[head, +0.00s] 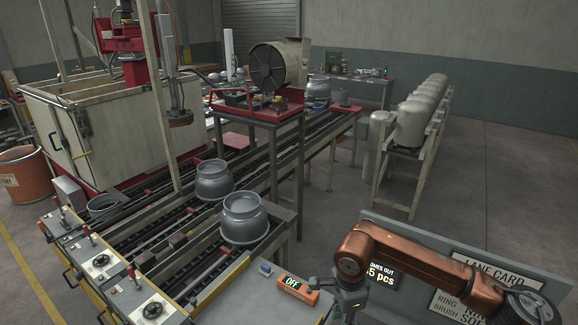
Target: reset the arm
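My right arm (420,262), copper-coloured, comes in from the right and bends down at its wrist over the front bench. Its dark gripper (348,302) points down just right of an orange box (298,291) whose display reads OFF. The fingertips are near or past the lower edge of the picture, so I cannot tell whether they are open or shut. My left arm and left gripper are not in view.
Two grey metal cylinder halves (244,219) (213,181) stand on the roller conveyor (165,225). A control bench (110,265) with levers is at left. A sign panel (440,250) stands behind my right arm. Finished cylinders (412,124) line a rack at the back right.

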